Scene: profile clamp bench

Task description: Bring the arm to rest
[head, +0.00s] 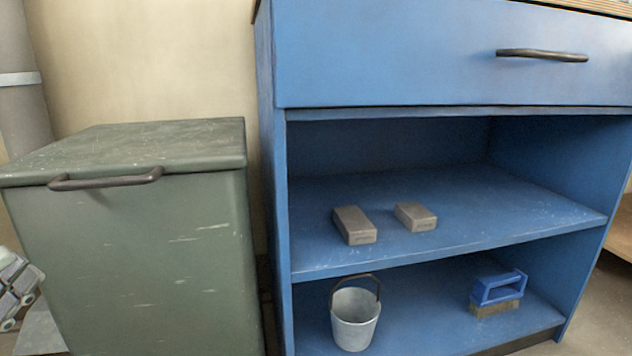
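My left gripper (18,292) shows only in part at the left edge of the head view. It is low, beside the front left edge of the green chest. Its fingers cannot be made out well enough to tell open from shut, and I see nothing held in it. The rest of my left arm is out of the picture. My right gripper and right arm are not in view.
A green chest (140,260) with a closed lid stands left of a blue cabinet (400,60) with a shut drawer. Two grey blocks (354,226) (416,216) lie on its upper shelf. A bucket (354,315) and a blue-handled brush (497,292) stand below.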

